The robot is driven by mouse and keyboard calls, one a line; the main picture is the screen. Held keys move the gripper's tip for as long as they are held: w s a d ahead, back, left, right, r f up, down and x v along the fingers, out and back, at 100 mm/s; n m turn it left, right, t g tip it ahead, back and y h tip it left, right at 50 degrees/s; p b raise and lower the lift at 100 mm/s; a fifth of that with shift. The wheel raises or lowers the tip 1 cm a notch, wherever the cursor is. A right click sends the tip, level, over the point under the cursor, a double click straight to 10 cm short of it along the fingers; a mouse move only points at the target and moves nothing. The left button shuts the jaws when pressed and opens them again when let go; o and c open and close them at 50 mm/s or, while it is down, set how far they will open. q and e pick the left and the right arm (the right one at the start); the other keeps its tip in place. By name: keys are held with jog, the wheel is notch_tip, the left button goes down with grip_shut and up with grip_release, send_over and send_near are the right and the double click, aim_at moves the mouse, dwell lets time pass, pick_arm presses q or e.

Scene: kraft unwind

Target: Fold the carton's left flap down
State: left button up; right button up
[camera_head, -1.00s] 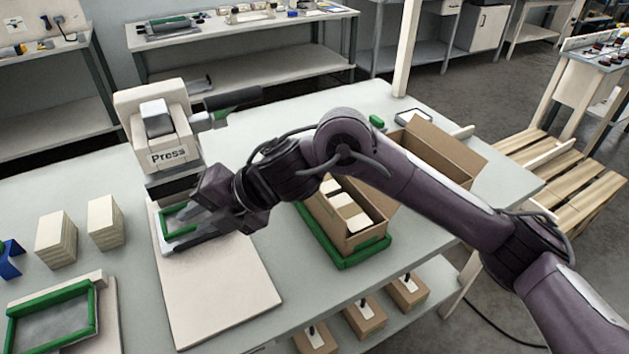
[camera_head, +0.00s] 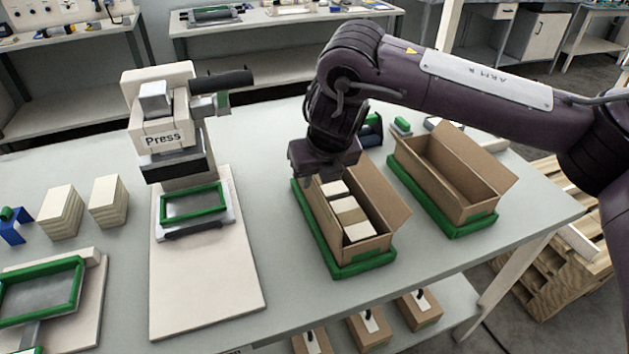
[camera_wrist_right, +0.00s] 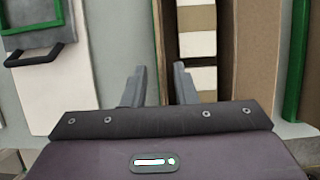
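A brown carton (camera_head: 372,252) with cream and brown blocks (camera_head: 350,215) inside stands in a green-rimmed tray at the table's middle. Its right flap (camera_head: 380,195) slants up and outward to the right. I cannot clearly make out its left flap; a narrow brown strip (camera_wrist_right: 167,40) along its left side shows in the wrist view, either wall or flap. My right gripper (camera_head: 312,182) is over the carton's far left end, pointing down. In the wrist view its fingers (camera_wrist_right: 158,75) are apart with nothing held between them. My left gripper is out of view.
A second, empty open carton (camera_head: 455,175) stands in a green tray (camera_head: 470,228) on the right. The press (camera_head: 165,125) and its pale board (camera_head: 205,290) are on the left. Block stacks (camera_head: 62,212) stand farther left. Bare table lies between board and carton.

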aim_at(316, 183)
jog(key=shift+x, duration=1.5)
grip_shut()
jog(key=shift+d, duration=0.1)
jog(key=shift+w+d+f+m+g+y+b, duration=0.15)
jog(key=shift+d+m+g+y+b, duration=0.2)
jog(key=shift+y+b, duration=0.5)
jog(key=shift+w+d+f+m+g+y+b, duration=0.15)
jog(key=shift+d+y+b, duration=0.3)
jog(key=shift+y, duration=0.75)
jog(key=shift+w+d+f+m+g+y+b, duration=0.15)
jog(key=shift+d+g+y+b, duration=0.35)
jog(key=shift+y, duration=0.55)
jog(key=shift+a+r, duration=0.1)
